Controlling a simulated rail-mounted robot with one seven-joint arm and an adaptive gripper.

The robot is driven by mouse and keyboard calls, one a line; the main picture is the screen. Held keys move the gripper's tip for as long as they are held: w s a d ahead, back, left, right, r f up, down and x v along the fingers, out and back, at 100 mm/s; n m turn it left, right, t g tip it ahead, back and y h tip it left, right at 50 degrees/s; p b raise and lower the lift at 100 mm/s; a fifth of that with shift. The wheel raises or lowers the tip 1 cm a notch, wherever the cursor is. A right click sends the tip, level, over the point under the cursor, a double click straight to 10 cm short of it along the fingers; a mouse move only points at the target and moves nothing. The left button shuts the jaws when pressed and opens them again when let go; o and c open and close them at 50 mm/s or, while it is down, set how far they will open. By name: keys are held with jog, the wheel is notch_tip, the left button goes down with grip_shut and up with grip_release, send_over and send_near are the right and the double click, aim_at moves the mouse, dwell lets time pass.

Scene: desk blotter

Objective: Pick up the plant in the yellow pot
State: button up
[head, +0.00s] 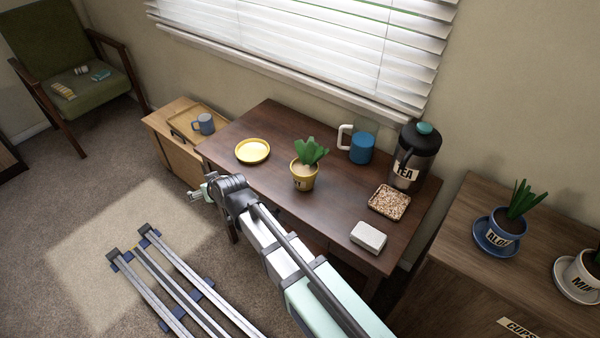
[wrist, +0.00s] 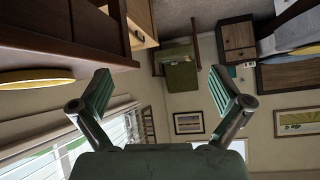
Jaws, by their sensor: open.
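The plant in the yellow pot (head: 303,179) stands upright on the dark wooden desk, with thick green leaves and a dark label on its front. An empty yellow saucer (head: 252,151) lies on the desk to its left and also shows at the left edge of the wrist view (wrist: 35,78). My gripper (head: 198,193) is off the desk's left front side, left of the pot and apart from it. In the wrist view my gripper (wrist: 165,88) has its fingers spread with nothing between them. The plant is not in the wrist view.
The desk (head: 236,132) also holds a blue mug (head: 361,149), a TEA jug (head: 413,160), a tray of granules (head: 389,202) and a white block (head: 368,237). A potted aloe (head: 502,232) stands on the right cabinet. A grey-blue mug (head: 205,124) sits on a side-table tray.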

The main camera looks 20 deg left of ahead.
notch_tip(320, 180, up, 8)
jog(key=a+y, duration=0.1)
jog(key=a, duration=0.1)
notch_tip(320, 180, up, 11)
jog(key=m+g+h+p, duration=0.55)
jog(key=m+h, duration=0.45)
jog(key=m, duration=1)
send_over(301, 170)
jog(key=shift+t, duration=0.35)
notch_tip(301, 170, down, 11)
jog(key=shift+s+f+p, duration=0.15)
jog(key=shift+p, duration=0.55)
jog(key=shift+w+f+p, duration=0.15)
jog(key=shift+f+p, duration=0.1)
jog(key=shift+f, duration=1.1)
jog(key=shift+w+f+p, duration=0.1)
jog(key=shift+f+p, duration=0.15)
jog(key=shift+f, duration=1.05)
jog(key=c, duration=1.2)
jog(key=shift+c, duration=0.2)
